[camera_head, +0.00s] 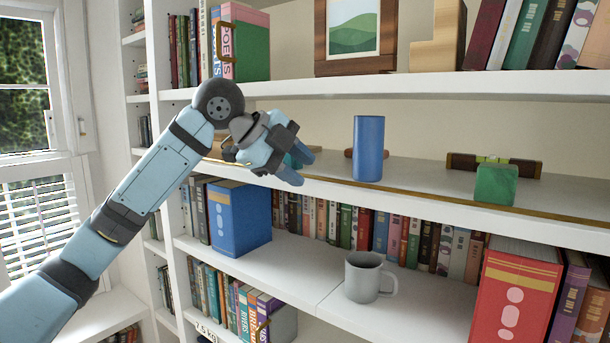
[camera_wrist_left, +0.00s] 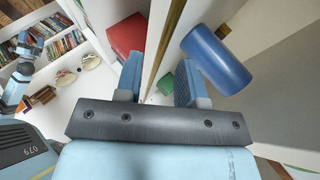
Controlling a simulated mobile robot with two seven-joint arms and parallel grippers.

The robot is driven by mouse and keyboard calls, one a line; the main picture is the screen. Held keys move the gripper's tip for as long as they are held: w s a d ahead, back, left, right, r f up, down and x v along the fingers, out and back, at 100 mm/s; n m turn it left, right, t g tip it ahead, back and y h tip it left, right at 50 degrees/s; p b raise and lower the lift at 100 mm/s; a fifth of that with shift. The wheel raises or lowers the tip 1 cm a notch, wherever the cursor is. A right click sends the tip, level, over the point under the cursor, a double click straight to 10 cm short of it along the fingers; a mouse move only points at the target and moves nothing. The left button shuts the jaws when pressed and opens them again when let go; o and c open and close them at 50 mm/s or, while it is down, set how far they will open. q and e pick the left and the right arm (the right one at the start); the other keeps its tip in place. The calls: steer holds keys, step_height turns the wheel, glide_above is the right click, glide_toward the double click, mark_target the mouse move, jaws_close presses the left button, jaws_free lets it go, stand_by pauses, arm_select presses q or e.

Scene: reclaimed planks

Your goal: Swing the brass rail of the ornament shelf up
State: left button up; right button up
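The brass rail (camera_head: 560,216) is a thin strip running low along the front edge of the ornament shelf (camera_head: 430,180). It also shows in the left wrist view (camera_wrist_left: 172,38) as a brown-gold strip passing into the gap between my fingers. My left gripper (camera_head: 298,168) is at the left part of this shelf's front edge, its fingers pointing right and slightly down. Its two blue fingers stand apart in the left wrist view (camera_wrist_left: 157,85), on either side of the rail's line. I cannot tell whether they touch the rail.
On the ornament shelf stand a blue cylinder (camera_head: 368,148), a green block (camera_head: 495,184) and a wooden level (camera_head: 466,161). The shelf above (camera_head: 400,87) holds books and a framed picture (camera_head: 354,35). Below are books and a grey mug (camera_head: 362,277).

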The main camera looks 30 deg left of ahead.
arm_select(q)
steer(key=b+v, duration=0.2)
steer(key=v, duration=1)
steer(key=shift+f, duration=0.1)
